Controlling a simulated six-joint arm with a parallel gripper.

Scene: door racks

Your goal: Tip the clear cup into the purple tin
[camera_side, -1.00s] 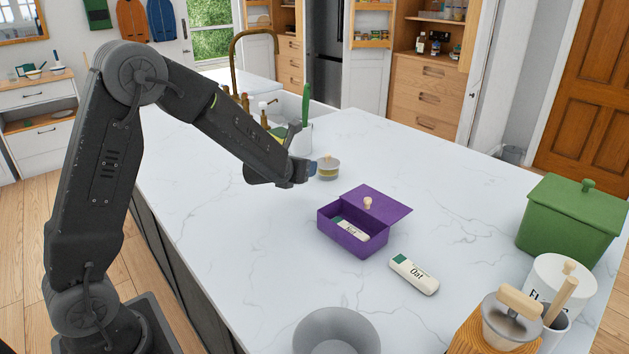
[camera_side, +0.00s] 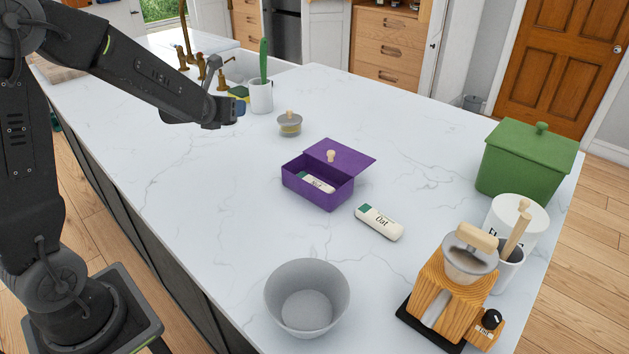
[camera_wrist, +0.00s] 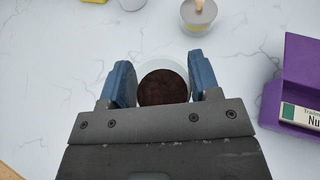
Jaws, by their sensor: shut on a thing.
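My gripper (camera_wrist: 162,88) is shut on the clear cup (camera_wrist: 176,68), whose see-through rim shows between the blue fingers in the wrist view. Dark brown contents fill its middle, and it looks upright. In the side view my gripper (camera_side: 238,104) is over the counter near the sink; the cup cannot be made out there. The purple tin (camera_side: 312,190) stands open on the counter, to the right of and nearer than my gripper, with its lid (camera_side: 345,160) at the back. A bar labelled "Nut" (camera_side: 316,183) lies in it. The tin also shows at the wrist view's right edge (camera_wrist: 290,110).
A small lidded jar (camera_side: 289,124) stands between my gripper and the tin. A white crock (camera_side: 261,97) is close behind my gripper. An "Oat" bar (camera_side: 379,222) and a grey bowl (camera_side: 307,300) are nearer. A wooden grinder (camera_side: 460,280) and green bin (camera_side: 528,160) stand right.

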